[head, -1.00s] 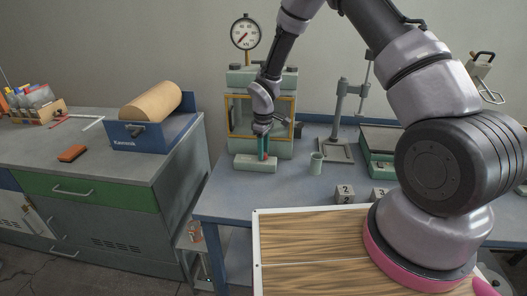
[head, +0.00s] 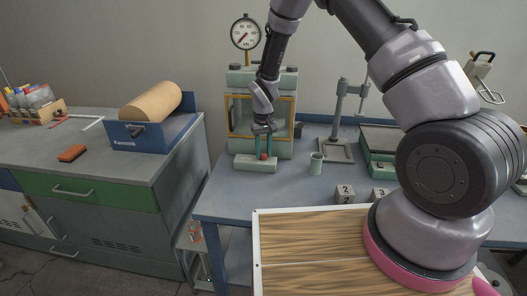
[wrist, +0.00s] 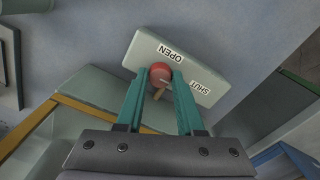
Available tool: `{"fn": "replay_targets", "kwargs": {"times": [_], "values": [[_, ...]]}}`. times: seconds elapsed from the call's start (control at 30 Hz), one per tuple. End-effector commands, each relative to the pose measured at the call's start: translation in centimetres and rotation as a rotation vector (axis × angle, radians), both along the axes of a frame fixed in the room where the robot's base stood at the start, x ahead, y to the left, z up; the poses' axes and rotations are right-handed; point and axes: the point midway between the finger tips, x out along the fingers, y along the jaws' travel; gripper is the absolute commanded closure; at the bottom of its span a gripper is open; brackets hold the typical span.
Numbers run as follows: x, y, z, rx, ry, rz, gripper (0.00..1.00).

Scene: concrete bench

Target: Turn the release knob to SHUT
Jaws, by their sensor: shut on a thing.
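The release knob (wrist: 160,73) is a small red round knob on a pale green block (wrist: 136,48). In the wrist view the block carries two white labels, OPEN (wrist: 171,53) and SHUT (wrist: 200,88). My gripper (wrist: 161,76) has its teal fingers on both sides of the knob and is shut on it. A pale line shows on the knob's face, but I cannot tell surely which label it points to. In the head view the knob (head: 263,156) shows red between the fingertips, above the block (head: 249,164) on the bench.
A press with a yellow-framed window (head: 233,115) and a dial gauge (head: 245,34) stands just behind the block. A small green cup (head: 316,162) stands to its right. Numbered cubes (head: 345,194) sit nearer the front. The bench left of the block is clear.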

Motion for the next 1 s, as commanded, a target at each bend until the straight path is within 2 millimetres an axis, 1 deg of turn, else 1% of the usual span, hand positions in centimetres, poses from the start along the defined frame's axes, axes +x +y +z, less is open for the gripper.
{"fn": "replay_targets", "kwargs": {"times": [0.23,0.67,0.7,0.73,0.77,1.0], "values": [[0.07,0.01,0.05,0.0,-0.002,-0.05,1.0],[0.07,0.01,0.05,0.0,-0.001,-0.056,1.0],[0.06,0.0,0.05,0.0,-0.001,-0.056,0.48],[0.07,0.01,0.05,0.0,-0.001,-0.056,0.37],[0.06,0.0,0.05,0.0,-0.001,-0.055,0.34],[0.02,0.0,0.02,0.0,0.0,-0.055,0.34]]}}
